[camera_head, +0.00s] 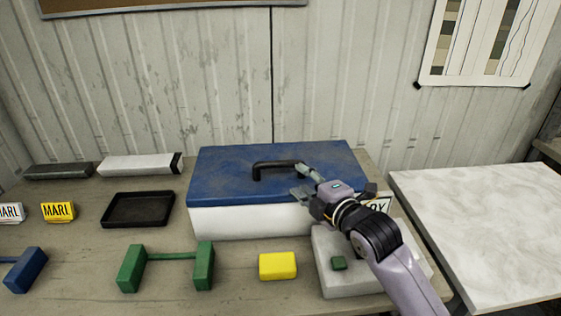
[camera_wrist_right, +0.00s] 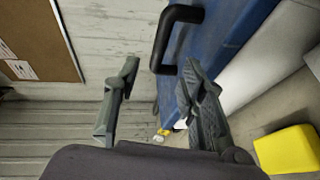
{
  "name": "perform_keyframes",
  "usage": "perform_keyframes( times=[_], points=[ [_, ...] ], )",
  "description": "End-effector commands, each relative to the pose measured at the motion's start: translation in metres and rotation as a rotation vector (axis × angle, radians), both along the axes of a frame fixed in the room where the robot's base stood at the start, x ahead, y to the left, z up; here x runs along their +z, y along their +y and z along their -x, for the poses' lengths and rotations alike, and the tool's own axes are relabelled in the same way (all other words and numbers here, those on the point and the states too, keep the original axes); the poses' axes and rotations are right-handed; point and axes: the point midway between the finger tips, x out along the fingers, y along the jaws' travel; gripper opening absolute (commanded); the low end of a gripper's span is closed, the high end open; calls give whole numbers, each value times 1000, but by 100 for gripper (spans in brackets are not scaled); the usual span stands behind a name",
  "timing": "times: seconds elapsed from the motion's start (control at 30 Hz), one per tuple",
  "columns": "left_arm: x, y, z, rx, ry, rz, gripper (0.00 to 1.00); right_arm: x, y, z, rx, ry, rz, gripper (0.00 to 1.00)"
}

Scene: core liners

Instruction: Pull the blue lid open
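The blue lid (camera_head: 230,168) lies flat and closed on a white box (camera_head: 240,221) on the table. A black handle (camera_head: 268,166) stands up from the lid's top; it also shows in the right wrist view (camera_wrist_right: 160,45). My right gripper (camera_head: 304,182) is over the right part of the lid, close to the handle's right end. In the right wrist view its fingers (camera_wrist_right: 155,85) are spread apart with nothing between them, and the handle is beyond the fingertips. I cannot tell whether a finger touches the lid. My left gripper is not in view.
A yellow block (camera_head: 278,266) and a green dumbbell-shaped piece (camera_head: 175,257) lie in front of the box. A black tray (camera_head: 138,209) is on its left. A pale block (camera_head: 345,281) lies under my right arm. A white-topped table (camera_head: 480,225) stands on the right.

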Motion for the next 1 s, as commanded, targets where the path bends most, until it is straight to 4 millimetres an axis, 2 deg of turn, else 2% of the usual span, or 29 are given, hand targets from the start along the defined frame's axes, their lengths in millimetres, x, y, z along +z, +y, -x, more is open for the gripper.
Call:
perform_keyframes(
  times=[0.07,0.13,0.37,0.5,0.7,1.0],
  points=[
    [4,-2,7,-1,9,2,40,-1,7,-17,-1,2,-4,38],
    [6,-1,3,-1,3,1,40,-4,13,-31,-1,2,-4,38],
    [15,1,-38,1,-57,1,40,-12,30,-71,-1,2,-2,38],
    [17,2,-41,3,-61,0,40,-16,37,-88,-1,0,-1,38],
    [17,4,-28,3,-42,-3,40,-19,42,-100,-1,-1,-1,38],
    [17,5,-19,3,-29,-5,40,-20,43,-101,-1,0,-1,38]
  ],
)
